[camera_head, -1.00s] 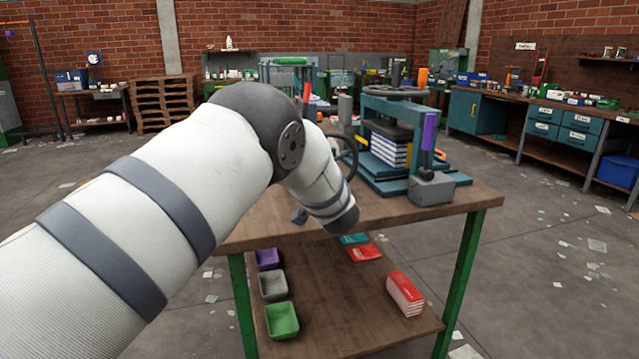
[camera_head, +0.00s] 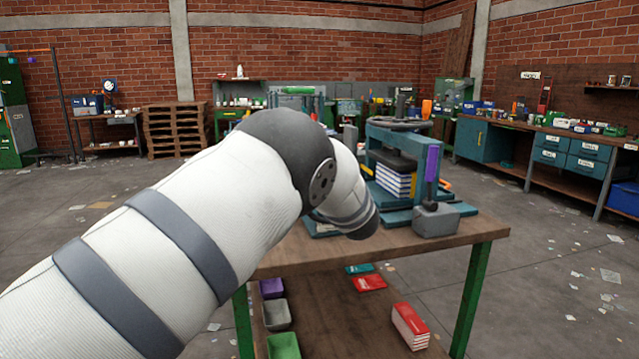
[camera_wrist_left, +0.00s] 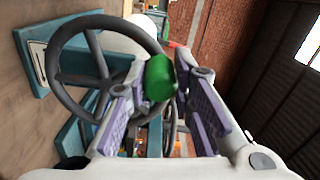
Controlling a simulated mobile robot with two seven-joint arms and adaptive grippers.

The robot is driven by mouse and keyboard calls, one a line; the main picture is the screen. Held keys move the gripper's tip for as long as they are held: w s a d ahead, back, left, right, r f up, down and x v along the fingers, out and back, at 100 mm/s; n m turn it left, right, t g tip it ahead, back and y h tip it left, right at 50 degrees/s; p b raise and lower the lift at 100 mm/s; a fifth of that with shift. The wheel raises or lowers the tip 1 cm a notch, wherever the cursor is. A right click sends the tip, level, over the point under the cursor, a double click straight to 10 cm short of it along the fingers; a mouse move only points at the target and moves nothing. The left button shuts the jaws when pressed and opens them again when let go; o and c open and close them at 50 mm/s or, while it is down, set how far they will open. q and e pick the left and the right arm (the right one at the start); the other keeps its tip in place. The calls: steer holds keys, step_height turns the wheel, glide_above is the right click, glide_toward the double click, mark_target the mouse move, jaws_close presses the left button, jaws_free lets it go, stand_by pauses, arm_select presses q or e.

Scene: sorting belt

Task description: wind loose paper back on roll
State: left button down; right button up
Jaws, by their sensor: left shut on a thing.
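In the left wrist view, a dark grey handwheel (camera_wrist_left: 56,73) with spokes stands at the left. A green handle (camera_wrist_left: 158,80) sits by the wheel's right rim. My left gripper (camera_wrist_left: 160,84) is shut on this handle, which lies between its purple-padded fingers. In the head view my left arm reaches over the bench and hides that gripper and the wheel. A teal press (camera_head: 376,140) holding a stack of white and blue books (camera_head: 395,183) stands just past my wrist. I cannot make out a paper roll or loose paper. My right gripper is not in view.
The press stands on a wooden bench (camera_head: 478,235) with green legs. A grey block (camera_head: 436,220) with a lever is near its right edge. Red booklets (camera_head: 409,325) and several trays (camera_head: 277,315) lie on the lower shelf. Open floor surrounds the bench.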

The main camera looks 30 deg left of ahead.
arm_select(q)
steer(key=shift+w+d+r+m, duration=0.15)
steer(key=shift+r+m, duration=0.05)
steer(key=shift+m, duration=0.1)
stand_by(0.4)
steer(key=c, duration=1.4)
jaws_free()
steer(key=shift+o, duration=0.2)
steer(key=v, duration=1.2)
